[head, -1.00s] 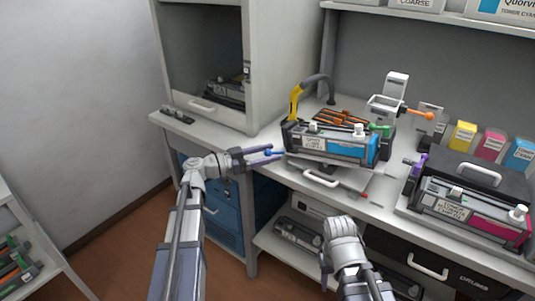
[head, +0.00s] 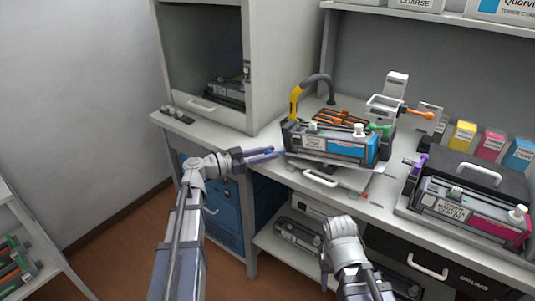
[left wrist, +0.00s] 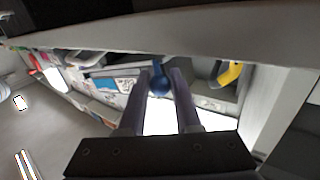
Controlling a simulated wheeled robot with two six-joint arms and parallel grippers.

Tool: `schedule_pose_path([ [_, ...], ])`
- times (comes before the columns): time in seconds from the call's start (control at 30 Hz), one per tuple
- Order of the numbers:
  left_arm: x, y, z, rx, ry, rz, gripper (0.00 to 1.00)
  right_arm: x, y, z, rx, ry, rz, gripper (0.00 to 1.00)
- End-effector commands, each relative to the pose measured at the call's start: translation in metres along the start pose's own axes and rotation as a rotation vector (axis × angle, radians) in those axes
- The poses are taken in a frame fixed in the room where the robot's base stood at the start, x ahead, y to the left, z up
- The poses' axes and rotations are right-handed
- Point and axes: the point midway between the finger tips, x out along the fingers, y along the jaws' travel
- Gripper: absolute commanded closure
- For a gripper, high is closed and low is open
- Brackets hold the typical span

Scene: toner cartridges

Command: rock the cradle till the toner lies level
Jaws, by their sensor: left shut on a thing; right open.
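The cradle (head: 291,155) stands on the bench with a grey and blue toner cartridge (head: 355,149) lying on it. The cartridge slopes down to the right in the head view; I cannot tell how its toner lies. A blue knob (left wrist: 159,82) sticks out from the cradle's left side. My left gripper (head: 273,153) is shut on this knob, with its two fingers on either side of it in the left wrist view (left wrist: 160,95).
A second cartridge with a magenta end (head: 467,208) sits in a black holder at the right. Yellow, magenta and cyan packs (head: 490,144) stand behind it. Orange-handled tools (head: 345,118) lie behind the cradle. An open cabinet (head: 205,60) stands at the back left.

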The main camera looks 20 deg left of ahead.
Motion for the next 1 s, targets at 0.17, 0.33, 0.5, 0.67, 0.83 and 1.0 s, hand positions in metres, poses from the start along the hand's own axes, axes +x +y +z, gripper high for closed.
schedule_pose_path([
  [0.17,0.000,0.000,0.000,0.000,0.000,0.000,1.00,0.000,0.000,0.000,0.000,0.000,0.000,0.50],
  [0.33,0.000,0.000,0.000,0.000,0.000,0.000,1.00,0.000,0.000,0.000,0.000,0.000,0.000,0.50],
  [0.5,0.000,0.000,0.000,0.000,0.000,0.000,1.00,0.000,0.000,0.000,0.000,0.000,0.000,0.50],
  [0.67,0.000,0.000,0.000,0.000,0.000,0.000,1.00,0.000,0.000,0.000,0.000,0.000,0.000,0.50],
  [0.83,0.000,0.000,-0.006,0.011,-0.007,0.000,1.00,-0.007,0.001,0.000,0.000,0.000,0.000,0.50],
  [1.0,0.000,-0.001,-0.025,0.073,-0.047,0.000,1.00,-0.035,0.003,0.002,0.000,0.000,0.000,0.50],
])
